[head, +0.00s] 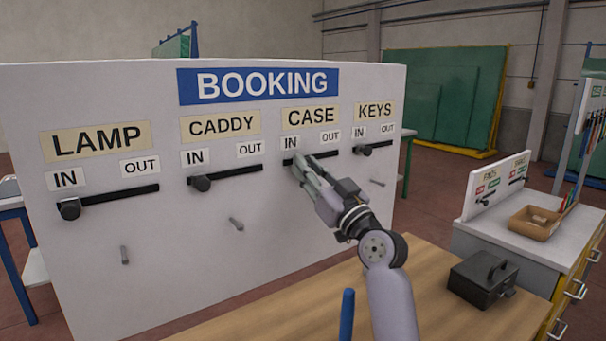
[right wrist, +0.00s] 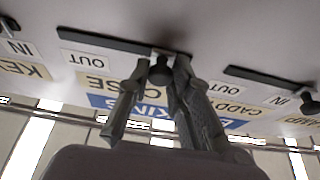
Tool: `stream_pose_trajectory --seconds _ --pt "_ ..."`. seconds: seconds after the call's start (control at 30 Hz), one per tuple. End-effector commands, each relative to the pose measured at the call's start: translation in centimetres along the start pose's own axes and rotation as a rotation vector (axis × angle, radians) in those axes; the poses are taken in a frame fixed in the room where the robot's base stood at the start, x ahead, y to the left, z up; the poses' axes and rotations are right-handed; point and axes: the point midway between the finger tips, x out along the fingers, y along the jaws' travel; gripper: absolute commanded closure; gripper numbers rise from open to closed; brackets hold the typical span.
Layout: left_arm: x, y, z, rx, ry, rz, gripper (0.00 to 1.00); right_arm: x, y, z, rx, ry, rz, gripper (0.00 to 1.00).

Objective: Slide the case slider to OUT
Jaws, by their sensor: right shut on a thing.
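The white booking board (head: 230,235) carries several sliders under the labels LAMP, CADDY, CASE and KEYS. The case slider's dark slot (head: 325,154) runs below its IN and OUT signs. My right gripper (head: 299,168) is at the IN end of this slot and hides the knob in the head view. The right wrist view, upside down, shows the dark round case knob (right wrist: 160,71) between the two fingers of my right gripper (right wrist: 160,72), which is shut on it. The slot (right wrist: 100,42) stretches away toward the OUT sign (right wrist: 85,61). My left gripper is out of view.
The caddy knob (head: 201,183), lamp knob (head: 69,209) and keys knob (head: 364,150) sit at their IN ends. Pegs (head: 236,223) stick out below. A wooden table (head: 420,310) holds a black box (head: 483,279); a blue rod (head: 346,315) stands in front.

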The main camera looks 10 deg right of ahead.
Motion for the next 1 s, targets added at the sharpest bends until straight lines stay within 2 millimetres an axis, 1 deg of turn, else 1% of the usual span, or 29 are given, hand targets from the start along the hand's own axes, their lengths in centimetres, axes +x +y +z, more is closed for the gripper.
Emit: stream_pose_trajectory --seconds 0.03,0.2,0.3,0.4,0.5,0.6,0.87,0.9,1.0 --pt "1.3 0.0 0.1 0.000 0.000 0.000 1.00 -0.3 1.2 0.5 -0.010 0.000 0.003 1.00" --pt "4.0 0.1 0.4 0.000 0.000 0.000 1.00 -0.3 5.1 0.6 -0.012 0.002 0.005 1.00" --pt "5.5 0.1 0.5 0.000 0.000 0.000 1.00 -0.3 7.0 0.5 -0.009 0.002 0.004 1.00" --pt "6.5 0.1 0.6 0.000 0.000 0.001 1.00 -0.2 8.5 0.4 -0.007 0.001 0.004 1.00" --pt "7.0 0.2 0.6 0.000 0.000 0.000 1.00 -0.2 9.4 0.2 -0.005 0.001 0.004 1.00" --pt "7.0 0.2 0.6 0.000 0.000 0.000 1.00 -0.1 9.8 0.0 -0.002 0.000 0.004 1.00" --pt "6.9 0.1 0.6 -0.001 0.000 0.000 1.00 -0.1 9.9 -0.1 -0.002 0.001 0.006 1.00" --pt "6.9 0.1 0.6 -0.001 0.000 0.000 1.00 -0.1 10.0 -0.2 -0.002 0.001 0.007 0.80" --pt "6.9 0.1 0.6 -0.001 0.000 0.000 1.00 -0.1 10.0 -0.2 -0.002 0.002 0.007 0.73"
